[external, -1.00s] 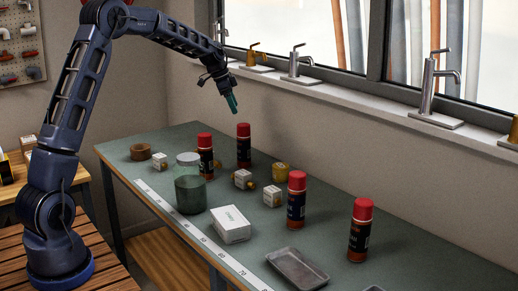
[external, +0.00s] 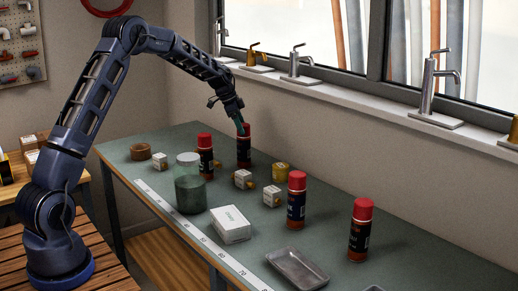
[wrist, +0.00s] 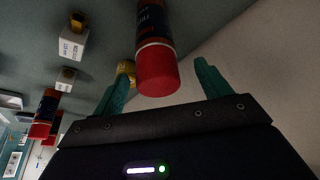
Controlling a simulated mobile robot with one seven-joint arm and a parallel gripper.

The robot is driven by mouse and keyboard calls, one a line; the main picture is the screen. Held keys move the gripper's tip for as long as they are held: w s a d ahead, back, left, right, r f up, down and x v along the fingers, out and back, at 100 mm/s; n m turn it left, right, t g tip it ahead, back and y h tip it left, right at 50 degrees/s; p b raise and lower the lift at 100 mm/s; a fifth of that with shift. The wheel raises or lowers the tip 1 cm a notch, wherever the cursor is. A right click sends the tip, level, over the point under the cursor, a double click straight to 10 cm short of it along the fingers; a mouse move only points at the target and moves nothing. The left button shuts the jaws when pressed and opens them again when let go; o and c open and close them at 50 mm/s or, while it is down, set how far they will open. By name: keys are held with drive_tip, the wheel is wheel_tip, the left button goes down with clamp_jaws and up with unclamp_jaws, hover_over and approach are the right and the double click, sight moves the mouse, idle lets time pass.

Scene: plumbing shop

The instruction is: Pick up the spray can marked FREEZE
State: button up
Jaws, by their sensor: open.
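Several dark spray cans with red caps stand upright on the green bench. The back-left can (external: 244,152) is at my gripper (external: 240,125). In the wrist view, this can's red cap (wrist: 157,70) lies between the two teal fingers of my open gripper (wrist: 160,80), with a gap to each finger. Its label is partly in view but I cannot read it. Other cans are a front-left one (external: 205,158), a middle one (external: 296,203) and a right one (external: 360,235). I cannot make out which can reads FREEZE.
Small white boxes (external: 242,179) and a yellow roll (external: 281,171) stand near the cans. A green glass jar (external: 190,190), a larger white box (external: 230,224) and a grey tray (external: 297,268) are nearer the front. The wall and window sill (external: 330,92) are behind.

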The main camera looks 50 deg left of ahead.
sight(244, 146)
drive_tip(key=x, duration=0.4)
drive_tip(key=shift+d+f, duration=0.15)
drive_tip(key=shift+f, duration=0.25)
drive_tip(key=c, duration=1.2)
